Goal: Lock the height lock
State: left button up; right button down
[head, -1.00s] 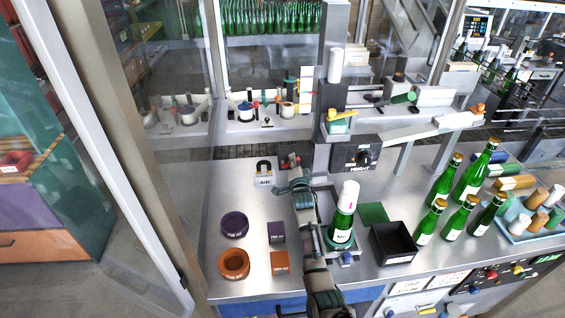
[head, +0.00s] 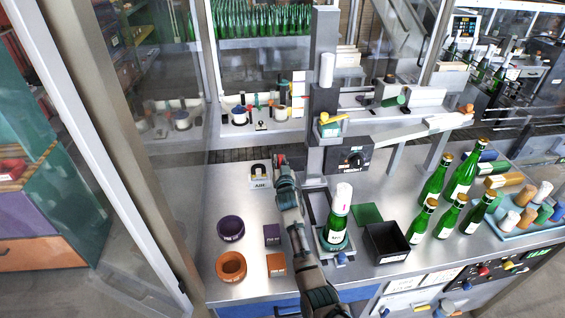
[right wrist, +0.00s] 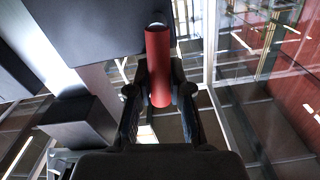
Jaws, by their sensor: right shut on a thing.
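A red cylindrical handle (right wrist: 158,65), which I take to be the height lock, stands upright in the right wrist view. In the head view its small red end (head: 281,159) shows left of the grey column (head: 323,100). My right gripper (right wrist: 160,90) is shut on the handle, with one dark finger on each side of it. In the head view my right gripper (head: 283,170) is seen from behind and hides most of the handle. A black box (head: 335,160) with a round knob (head: 356,157) is on the column. My left gripper is not in view.
A green bottle with a white capsule (head: 338,220) stands in a holder right of my arm. A black bin (head: 386,243) and several green bottles (head: 461,185) are further right.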

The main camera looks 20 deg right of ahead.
jog(key=shift+w+a+n, duration=0.1)
jog(key=shift+a+n, duration=0.3)
jog(key=shift+n, duration=0.5)
jog(key=shift+r, duration=0.15)
jog(key=c, duration=1.1)
grip_release()
jog(key=shift+w, duration=0.1)
jog(key=shift+c, duration=0.2)
jog(key=shift+o, duration=0.4)
jog(key=shift+w, duration=0.15)
jog(key=shift+s, duration=0.35)
jog(key=v, duration=1.1)
jog(key=shift+f, duration=0.2)
jog(key=shift+a, duration=0.15)
